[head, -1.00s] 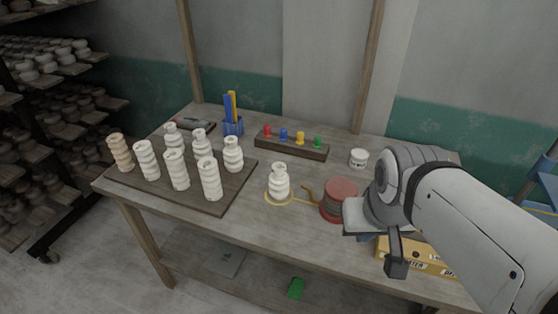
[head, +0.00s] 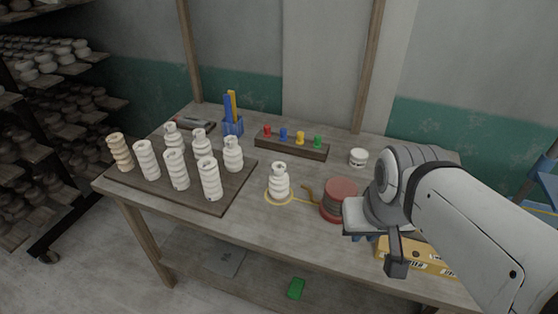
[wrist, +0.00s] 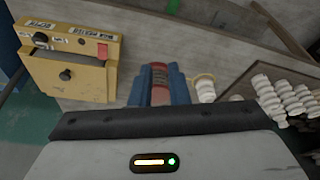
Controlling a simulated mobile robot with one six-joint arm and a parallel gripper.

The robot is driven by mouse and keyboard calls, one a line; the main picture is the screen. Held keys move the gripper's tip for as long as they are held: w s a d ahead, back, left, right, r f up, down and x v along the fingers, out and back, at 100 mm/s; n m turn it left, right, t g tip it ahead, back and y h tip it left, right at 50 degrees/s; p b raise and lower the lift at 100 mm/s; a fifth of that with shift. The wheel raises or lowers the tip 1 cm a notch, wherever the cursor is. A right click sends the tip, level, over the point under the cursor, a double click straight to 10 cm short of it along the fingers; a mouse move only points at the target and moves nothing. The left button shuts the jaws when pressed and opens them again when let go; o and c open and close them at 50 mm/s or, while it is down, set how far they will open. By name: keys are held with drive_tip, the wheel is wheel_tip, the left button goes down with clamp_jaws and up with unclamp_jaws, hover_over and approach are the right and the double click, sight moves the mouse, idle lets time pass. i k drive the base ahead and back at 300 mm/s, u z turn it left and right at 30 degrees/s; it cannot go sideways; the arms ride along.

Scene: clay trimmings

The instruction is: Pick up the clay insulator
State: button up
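A white ribbed clay insulator (head: 279,184) stands upright and alone on the table, inside or against a thin yellow ring, left of a red spool. It also shows in the wrist view (wrist: 205,89), just right of my fingers. Several more ribbed insulators (head: 210,180) stand on a dark board (head: 235,192) at the left; one at the far left is tan. My gripper (wrist: 158,92) has two blue fingers apart, with nothing held between them. The red spool shows beyond the gap. In the head view my gripper is mostly hidden by my wrist, right of the spool.
The red spool (head: 339,200) stands between the lone insulator and my arm. A yellow box (head: 425,258) is near the right front. A rack of coloured pegs (head: 291,147), a blue holder (head: 233,126) and a white jar (head: 358,157) are at the back. Table before the insulator is clear.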

sight(278, 183)
drive_tip(key=z, duration=2.85)
drive_tip(key=k, duration=1.45)
drive_tip(key=u, duration=2.1)
drive_tip(key=i, duration=1)
drive_tip(key=u, duration=0.05)
